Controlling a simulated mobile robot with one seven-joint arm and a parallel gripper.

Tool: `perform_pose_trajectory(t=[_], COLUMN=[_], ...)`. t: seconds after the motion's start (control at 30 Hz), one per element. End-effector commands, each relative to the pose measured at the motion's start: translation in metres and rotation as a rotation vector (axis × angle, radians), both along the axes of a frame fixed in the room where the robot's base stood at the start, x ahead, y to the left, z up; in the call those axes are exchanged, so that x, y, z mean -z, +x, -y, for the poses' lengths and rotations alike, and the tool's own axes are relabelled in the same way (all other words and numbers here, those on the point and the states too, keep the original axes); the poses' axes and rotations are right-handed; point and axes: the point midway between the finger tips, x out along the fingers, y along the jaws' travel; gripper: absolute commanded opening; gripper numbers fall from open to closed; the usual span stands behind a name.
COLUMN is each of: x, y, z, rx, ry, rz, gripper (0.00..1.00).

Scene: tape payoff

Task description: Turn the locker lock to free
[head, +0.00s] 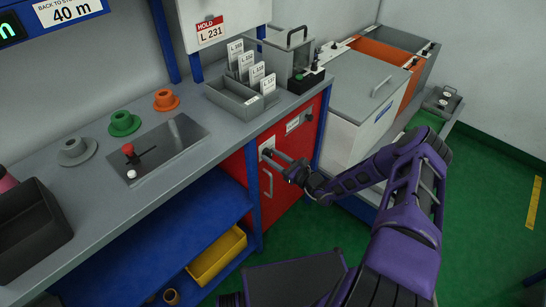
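The red locker (292,185) stands under the right part of the workbench, with its door closed as far as I can see. A light plate with the lock (266,146) sits at the upper left of the door. My gripper (272,154) reaches in from the right, and its fingertips are at the lock, seemingly touching or very near it. The fingers cover part of the lock, so its setting is hidden. I cannot tell whether the fingers are shut on it. A metal handle (268,182) is on the door just below.
The grey bench (185,165) runs above the locker, with a divided tray of labelled cards (238,98) near its edge. A blue shelf (190,228) with a yellow bin (216,256) is left of the locker. White and orange cabinets stand behind right. Green floor (470,190) is open at right.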

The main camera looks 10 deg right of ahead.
Motion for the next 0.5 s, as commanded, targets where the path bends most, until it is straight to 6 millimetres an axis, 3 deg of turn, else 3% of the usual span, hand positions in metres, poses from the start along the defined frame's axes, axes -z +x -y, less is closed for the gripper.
perform_pose_trajectory(t=[0.33, 0.5], x=[0.0, 0.0], y=[-0.004, -0.024], z=[0.003, 0.019], rx=[0.001, 0.002], ry=[0.0, 0.0], rz=[-0.001, -0.002], gripper=[0.46, 0.46])
